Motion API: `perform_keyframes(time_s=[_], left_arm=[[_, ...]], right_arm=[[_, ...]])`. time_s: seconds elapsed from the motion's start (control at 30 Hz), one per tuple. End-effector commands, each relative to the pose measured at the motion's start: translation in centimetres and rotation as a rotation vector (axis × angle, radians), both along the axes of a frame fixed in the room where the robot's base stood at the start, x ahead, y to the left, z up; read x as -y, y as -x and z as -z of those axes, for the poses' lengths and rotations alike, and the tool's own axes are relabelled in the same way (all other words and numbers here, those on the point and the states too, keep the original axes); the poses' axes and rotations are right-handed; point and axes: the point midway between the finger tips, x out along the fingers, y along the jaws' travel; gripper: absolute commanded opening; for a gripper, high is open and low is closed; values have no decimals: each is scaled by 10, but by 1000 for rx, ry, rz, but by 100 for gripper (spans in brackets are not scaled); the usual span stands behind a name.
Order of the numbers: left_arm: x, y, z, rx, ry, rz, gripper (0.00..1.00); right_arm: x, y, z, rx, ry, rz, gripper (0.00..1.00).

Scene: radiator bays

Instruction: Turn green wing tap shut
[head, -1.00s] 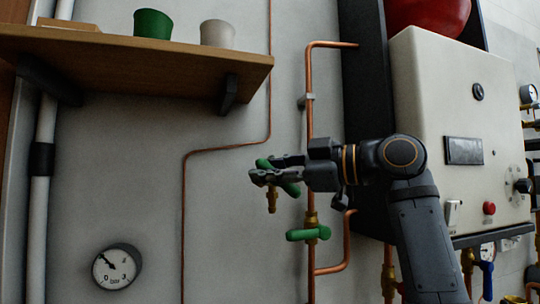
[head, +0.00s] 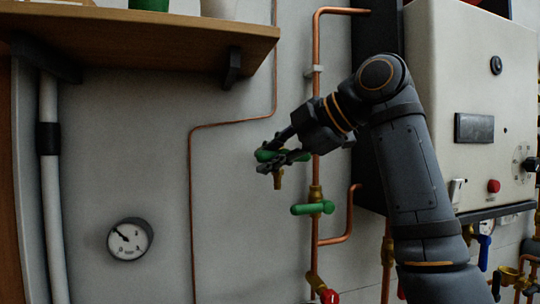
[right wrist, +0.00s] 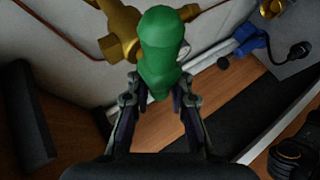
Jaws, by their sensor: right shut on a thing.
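A green wing tap handle (head: 266,155) with a short brass spout (head: 278,180) under it is at the wall, left of the vertical copper pipe. My right gripper (head: 276,152) is shut on this handle, its fingers partly covering it. In the right wrist view the green handle (right wrist: 162,48) stands between the fingertips (right wrist: 157,92), with its brass body (right wrist: 118,32) behind it. A second green tap handle (head: 312,208) sits lower, on the copper pipe, clear of the gripper. My left gripper is not in view.
A wooden shelf (head: 150,38) is above left. A pressure gauge (head: 129,240) is low on the wall. A white boiler box (head: 470,100) stands right, behind my arm. A red-handled valve (head: 328,295) and blue-handled valve (head: 484,255) are below.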

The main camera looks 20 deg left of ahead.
Motion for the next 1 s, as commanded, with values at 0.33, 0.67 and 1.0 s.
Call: perform_keyframes(time_s=[0.33, 0.67, 1.0], left_arm=[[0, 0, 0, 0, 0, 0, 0], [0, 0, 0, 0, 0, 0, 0], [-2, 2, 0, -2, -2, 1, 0]], right_arm=[[0, 0, 0, 15, 20, 0, 0], [0, 0, 1, 13, 21, 0, 36], [1, 0, 0, 14, 19, 0, 44]])
